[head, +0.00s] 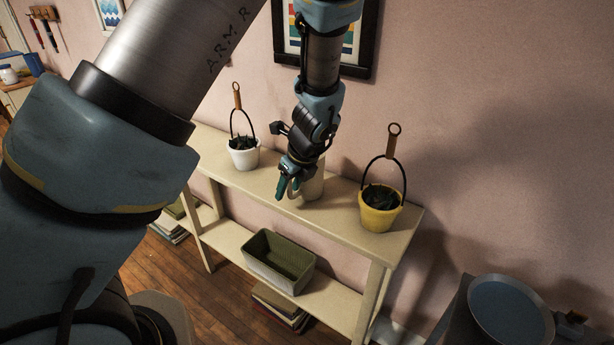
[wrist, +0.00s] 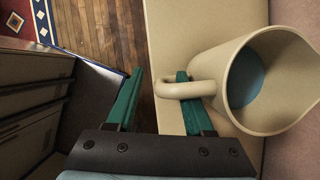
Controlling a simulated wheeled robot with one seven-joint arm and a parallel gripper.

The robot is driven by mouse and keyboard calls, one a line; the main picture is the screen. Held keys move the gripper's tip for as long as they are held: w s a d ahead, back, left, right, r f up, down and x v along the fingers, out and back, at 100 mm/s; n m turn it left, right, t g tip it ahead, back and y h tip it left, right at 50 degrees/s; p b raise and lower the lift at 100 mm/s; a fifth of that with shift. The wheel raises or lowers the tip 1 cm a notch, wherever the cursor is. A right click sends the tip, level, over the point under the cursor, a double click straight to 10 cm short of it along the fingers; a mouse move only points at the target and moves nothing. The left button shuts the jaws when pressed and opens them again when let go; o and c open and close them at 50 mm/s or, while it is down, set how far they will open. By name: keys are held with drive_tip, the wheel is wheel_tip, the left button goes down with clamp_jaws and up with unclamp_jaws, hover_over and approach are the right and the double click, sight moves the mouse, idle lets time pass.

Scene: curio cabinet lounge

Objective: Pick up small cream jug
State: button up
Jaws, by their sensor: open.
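The small cream jug (wrist: 228,80) stands on the cream shelf top in the wrist view, its handle toward my gripper and something blue-grey inside it. In the head view the jug (head: 314,184) is partly hidden behind my gripper (head: 288,189). My gripper (wrist: 157,88) is open, with green fingers. In the wrist view the right finger overlaps the jug's handle and appears to reach through or beside its loop; I cannot tell whether it touches. The left finger is out over the floor side, apart from the jug.
The narrow console (head: 336,226) stands against a pink wall. A white pot (head: 243,158) is left of the jug and a yellow pot (head: 379,217) right, both with tall looped handles. A green-grey basket (head: 279,263) sits on the lower shelf. A framed picture hangs above.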

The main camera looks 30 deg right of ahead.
clamp_jaws()
idle(0.3)
idle(1.1)
